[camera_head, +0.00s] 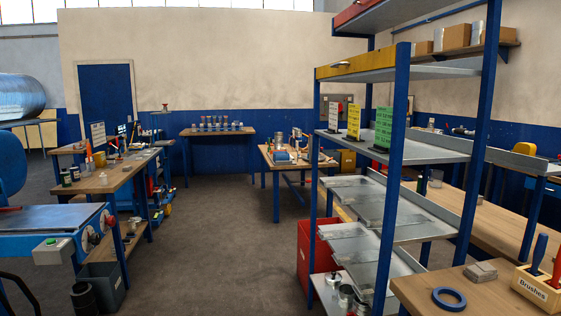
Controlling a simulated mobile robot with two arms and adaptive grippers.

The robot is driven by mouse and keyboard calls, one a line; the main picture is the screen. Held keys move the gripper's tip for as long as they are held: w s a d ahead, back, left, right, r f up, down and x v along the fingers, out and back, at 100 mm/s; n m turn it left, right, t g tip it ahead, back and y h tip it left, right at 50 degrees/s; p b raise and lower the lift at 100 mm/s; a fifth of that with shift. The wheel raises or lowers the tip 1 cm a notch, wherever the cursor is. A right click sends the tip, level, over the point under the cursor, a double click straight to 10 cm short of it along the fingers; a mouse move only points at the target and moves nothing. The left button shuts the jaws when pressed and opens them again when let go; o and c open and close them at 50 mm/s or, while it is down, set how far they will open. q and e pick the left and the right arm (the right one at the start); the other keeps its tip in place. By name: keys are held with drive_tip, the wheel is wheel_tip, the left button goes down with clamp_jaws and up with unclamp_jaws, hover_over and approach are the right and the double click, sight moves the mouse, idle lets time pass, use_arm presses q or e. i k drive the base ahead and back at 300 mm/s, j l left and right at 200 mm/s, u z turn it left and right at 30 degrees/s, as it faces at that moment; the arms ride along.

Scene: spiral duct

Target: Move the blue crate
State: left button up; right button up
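I cannot make out the blue crate for certain. A small blue box-like thing (282,157) lies on the far middle wooden table (275,167), too small to tell what it is. Neither of my grippers is in view.
A blue-posted shelf rack (390,200) stands at centre right, with a red bin (305,245) beside it. A workbench (110,178) and a dark grey bin (104,284) stand at left. The floor (210,240) between is clear.

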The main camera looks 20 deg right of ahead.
sight(281, 157)
drive_tip(key=i+l+z, duration=0.15)
drive_tip(key=i, duration=0.85)
drive_tip(key=i+l+z, duration=0.2)
drive_tip(key=i, duration=0.8)
drive_tip(key=i+z, duration=0.15)
drive_tip(key=i, duration=3.2)
drive_tip(key=i+z, duration=0.15)
drive_tip(key=i, duration=0.45)
drive_tip(key=i+j, duration=0.1)
drive_tip(key=i, duration=0.55)
drive_tip(key=i+j+z, duration=0.15)
drive_tip(key=i, duration=0.45)
